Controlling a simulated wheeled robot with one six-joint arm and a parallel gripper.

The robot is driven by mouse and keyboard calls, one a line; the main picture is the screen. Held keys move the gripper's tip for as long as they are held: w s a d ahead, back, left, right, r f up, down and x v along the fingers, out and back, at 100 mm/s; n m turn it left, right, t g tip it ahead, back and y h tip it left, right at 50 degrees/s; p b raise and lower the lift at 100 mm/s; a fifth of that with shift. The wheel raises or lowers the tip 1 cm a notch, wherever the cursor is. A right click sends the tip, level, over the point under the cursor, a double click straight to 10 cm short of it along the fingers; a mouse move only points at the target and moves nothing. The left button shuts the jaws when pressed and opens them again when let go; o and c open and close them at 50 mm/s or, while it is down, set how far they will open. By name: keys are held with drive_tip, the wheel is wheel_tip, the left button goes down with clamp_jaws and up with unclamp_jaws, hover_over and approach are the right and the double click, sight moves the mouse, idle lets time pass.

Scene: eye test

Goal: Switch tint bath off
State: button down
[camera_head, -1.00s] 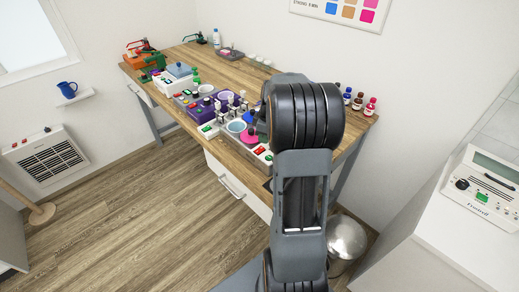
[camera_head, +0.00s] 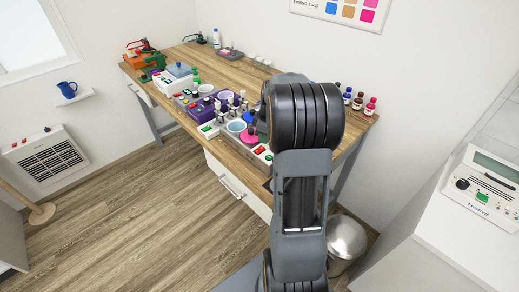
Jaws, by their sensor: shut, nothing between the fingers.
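Several small devices stand in a row on the wooden workbench (camera_head: 240,76), and I cannot tell by name which is the tint bath. A white unit holds a round light-blue basin (camera_head: 236,126), with a green switch (camera_head: 206,128) at its front left corner. Nearer my arm, another unit has a pink round part (camera_head: 248,137) and a red switch (camera_head: 261,150). A purple unit (camera_head: 203,110) and a white unit with a blue lid (camera_head: 178,70) stand further left. My arm (camera_head: 295,115) hides the right part of the row. My gripper is hidden behind it.
Small dye bottles (camera_head: 358,101) stand at the bench's right end. Orange and green devices (camera_head: 140,58) stand at the far left end. A metal bin (camera_head: 346,238) is on the floor at right. A white machine (camera_head: 484,195) stands far right. The floor at left is mostly clear.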

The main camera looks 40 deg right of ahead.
sight(265, 148)
drive_tip(key=shift+f+b, duration=0.9)
drive_tip(key=shift+f, duration=0.25)
idle(0.4)
drive_tip(key=shift+r, duration=0.1)
wheel_tip(265, 148, up, 7)
drive_tip(key=p, duration=0.5)
idle(0.8)
